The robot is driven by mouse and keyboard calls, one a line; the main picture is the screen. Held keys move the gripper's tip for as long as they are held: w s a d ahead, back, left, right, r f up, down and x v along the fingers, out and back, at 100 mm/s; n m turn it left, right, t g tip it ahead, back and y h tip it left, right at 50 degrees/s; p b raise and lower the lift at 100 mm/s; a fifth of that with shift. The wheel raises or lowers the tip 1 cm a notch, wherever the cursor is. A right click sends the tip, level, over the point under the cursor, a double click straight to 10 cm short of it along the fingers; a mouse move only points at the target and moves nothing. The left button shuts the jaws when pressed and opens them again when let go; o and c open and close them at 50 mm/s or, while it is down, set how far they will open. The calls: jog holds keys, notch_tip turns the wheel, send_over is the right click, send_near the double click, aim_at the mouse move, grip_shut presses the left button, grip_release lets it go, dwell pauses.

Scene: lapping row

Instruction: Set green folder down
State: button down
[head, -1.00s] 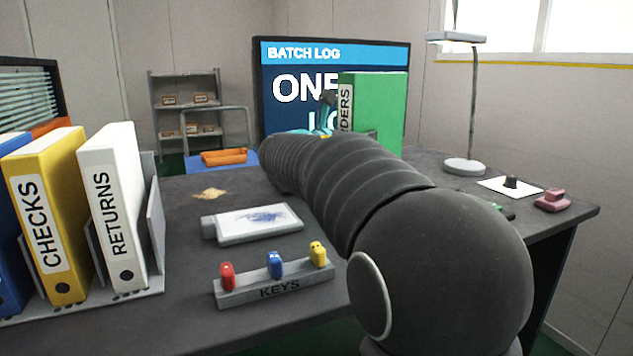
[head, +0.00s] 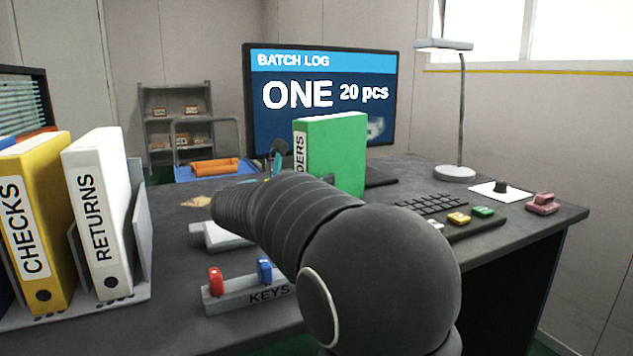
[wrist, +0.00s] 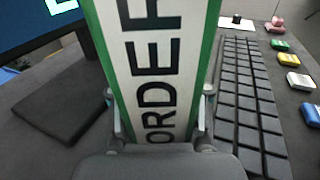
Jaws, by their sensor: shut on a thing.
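The green folder (head: 340,150) stands upright in front of the monitor in the head view, its lower part partly hidden by my arm. Its white label with "ORDERS" lettering fills the middle of the wrist view (wrist: 152,65). My gripper (wrist: 158,108) is shut on the folder, with a finger on each side of the spine. In the head view my gripper is mostly hidden behind my arm. I cannot tell whether the folder's bottom touches the desk (head: 400,255).
The keyboard (wrist: 245,100) lies close to the folder's right, with coloured keys (head: 460,218) beyond it. The monitor (head: 320,85) stands behind, its foot (wrist: 65,105) left of the folder. A lamp (head: 455,172) stands at right. White (head: 98,215) and yellow (head: 35,225) binders stand left.

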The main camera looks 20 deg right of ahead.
jog(key=shift+r, duration=0.1)
jog(key=c, duration=0.5)
grip_release()
